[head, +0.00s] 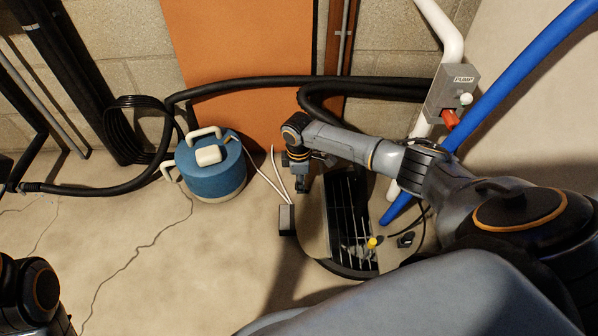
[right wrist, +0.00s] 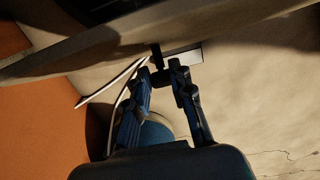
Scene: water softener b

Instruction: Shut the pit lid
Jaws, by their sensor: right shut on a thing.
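The pit (head: 350,210) is a dark opening in the floor with pale bars or lines showing inside. A tan lid (head: 313,228) shows at its left side, apparently tilted; the right part of the opening is uncovered. My right gripper (head: 301,184) is at the lid's far left edge. In the right wrist view the lid (right wrist: 75,50) spans the top as a broad slanted panel, and my fingers (right wrist: 168,66) are closed at its edge, on what looks like a small dark part of it. The exact contact is hard to see. My left gripper is outside the view.
A grey box (head: 286,220) with white cables lies on the floor left of the pit. A blue tank (head: 212,172) stands further left. A small yellow knob (head: 372,243) shows at the pit's near side. A pump switch box (head: 452,95) and pipes are at the right wall.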

